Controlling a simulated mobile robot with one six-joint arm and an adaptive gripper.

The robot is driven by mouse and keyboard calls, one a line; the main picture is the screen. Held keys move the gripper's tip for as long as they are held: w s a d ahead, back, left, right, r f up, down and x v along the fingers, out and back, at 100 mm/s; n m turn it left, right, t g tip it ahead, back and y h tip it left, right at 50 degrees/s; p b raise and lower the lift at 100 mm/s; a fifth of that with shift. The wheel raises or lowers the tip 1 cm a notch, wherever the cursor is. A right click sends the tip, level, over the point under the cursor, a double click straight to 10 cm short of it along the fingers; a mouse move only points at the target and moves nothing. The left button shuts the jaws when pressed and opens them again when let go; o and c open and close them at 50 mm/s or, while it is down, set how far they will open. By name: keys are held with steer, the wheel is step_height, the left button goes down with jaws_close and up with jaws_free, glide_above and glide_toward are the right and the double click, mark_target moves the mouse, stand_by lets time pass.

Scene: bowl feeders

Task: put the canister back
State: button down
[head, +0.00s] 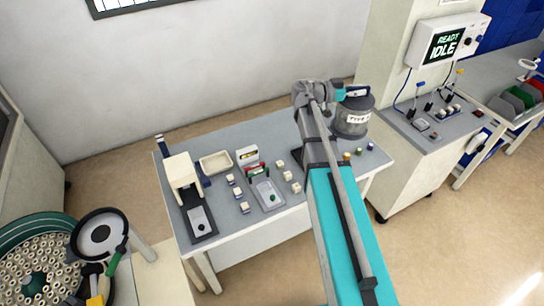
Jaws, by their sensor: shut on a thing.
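The canister (352,119) is a dark grey cylinder with a white label, partly readable as "TYPE", and a handle on its top. It is at the back right of the grey table in the head view, upright or nearly so. My gripper (347,93) is at the canister's top, shut on it by the handle. The fingertips are small and partly hidden by my arm. I cannot tell whether the canister's base touches the table or hangs just above it.
The grey table (232,222) holds a cream press-like fixture (182,171), a beige tray (216,162), a small scale-like plate (267,194) and several small blocks. Small coloured knobs (358,151) stand near the canister.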

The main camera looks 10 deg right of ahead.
steer(key=w+a+f+n+t+y+b, duration=0.3)
steer(key=w+a+f+n+t+b, duration=0.1)
steer(key=a, duration=0.4)
steer(key=w+a+f+n+t+y+b, duration=0.3)
steer(key=w+a+f+n+t+b, duration=0.1)
steer(key=a+f+b, duration=0.4)
steer(key=w+a+f+n+t+y+b, duration=0.3)
steer(key=w+a+f+t+b, duration=0.3)
steer(key=a+t, duration=0.2)
steer(key=shift+a+f+n+y, duration=0.15)
steer(key=shift+a+n+y, duration=0.25)
steer(key=shift+a+n, duration=0.65)
steer(key=shift+w+a+m, duration=0.1)
steer(key=shift+a+m, duration=0.1)
steer(key=shift+m, duration=0.05)
steer(key=shift+w, duration=0.1)
steer(key=w+d+f+b, duration=0.4)
steer(key=w+f+b, duration=0.5)
steer(key=w, duration=0.3)
steer(key=shift+d, duration=0.35)
steer(key=shift+w+f, duration=0.1)
